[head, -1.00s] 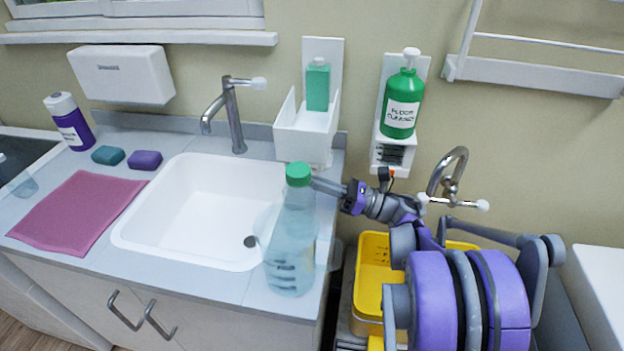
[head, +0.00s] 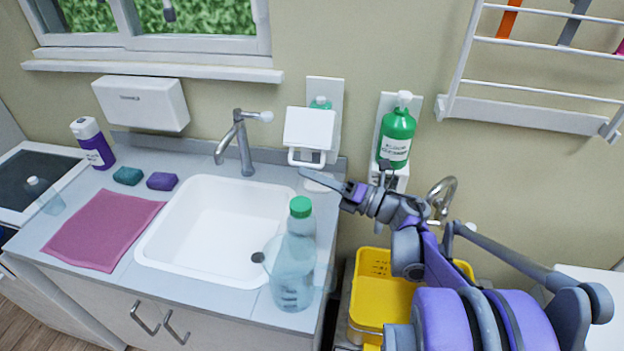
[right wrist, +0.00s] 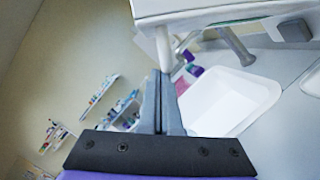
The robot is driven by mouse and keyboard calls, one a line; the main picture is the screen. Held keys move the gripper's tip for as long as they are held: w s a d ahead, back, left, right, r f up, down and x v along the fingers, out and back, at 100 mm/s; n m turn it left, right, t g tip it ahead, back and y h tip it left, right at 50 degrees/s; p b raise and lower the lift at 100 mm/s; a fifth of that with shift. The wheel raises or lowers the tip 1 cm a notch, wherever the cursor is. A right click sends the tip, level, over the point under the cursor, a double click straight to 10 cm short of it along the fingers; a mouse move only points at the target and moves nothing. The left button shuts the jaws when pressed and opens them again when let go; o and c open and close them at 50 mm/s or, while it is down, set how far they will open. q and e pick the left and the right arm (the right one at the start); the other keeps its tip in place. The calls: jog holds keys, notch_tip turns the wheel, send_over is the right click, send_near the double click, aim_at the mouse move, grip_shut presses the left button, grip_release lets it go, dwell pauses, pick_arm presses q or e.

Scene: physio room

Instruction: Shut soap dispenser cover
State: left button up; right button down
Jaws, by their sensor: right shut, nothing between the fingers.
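The soap dispenser (head: 335,92) is mounted on the wall right of the sink tap. Its white cover (head: 308,128) is raised in front of the green soap bottle (head: 320,103), whose top still shows above the cover's edge. A white loop-shaped lever (head: 306,159) hangs below the cover. My right gripper (head: 304,173) is shut and empty, its fingertips just below the dispenser. In the right wrist view, the shut fingertips (right wrist: 160,74) are close under the white dispenser (right wrist: 220,10) and beside the lever (right wrist: 164,45); I cannot tell whether they touch. My left gripper is out of view.
A clear bottle with a green cap (head: 295,262) stands on the counter's right end, below my fingers. A green pump bottle (head: 397,138) sits in a wall holder close to my right wrist. The sink (head: 215,225) is empty. A yellow bin (head: 375,300) is at right.

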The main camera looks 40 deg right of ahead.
aim_at(319, 115)
jog(key=d+r+m+p, duration=0.1)
jog(key=r, duration=0.1)
jog(key=w+r+m+h+p, duration=0.1)
jog(key=r+m, duration=0.1)
jog(key=w+d+r+m+p, duration=0.1)
jog(key=r+m, duration=0.1)
jog(key=shift+d+r, duration=0.2)
jog(key=shift+d, duration=0.1)
jog(key=w+d+r+m, duration=0.1)
jog(key=m, duration=0.1)
jog(key=w+d+r+m+g+p, duration=0.1)
jog(key=d+r+m, duration=0.1)
jog(key=shift+w+d+r+h, duration=0.15)
jog(key=shift+w+h, duration=0.25)
jog(key=shift+w+d+r+g, duration=0.15)
jog(key=shift+w+d+g, duration=0.05)
jog(key=shift+d+g, duration=0.1)
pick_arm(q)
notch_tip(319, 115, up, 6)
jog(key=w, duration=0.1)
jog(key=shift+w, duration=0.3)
pick_arm(e)
jog(key=shift+w+d+r, duration=0.35)
jog(key=shift+w+d, duration=0.15)
jog(key=shift+d, duration=0.1)
jog(key=shift+a, duration=0.1)
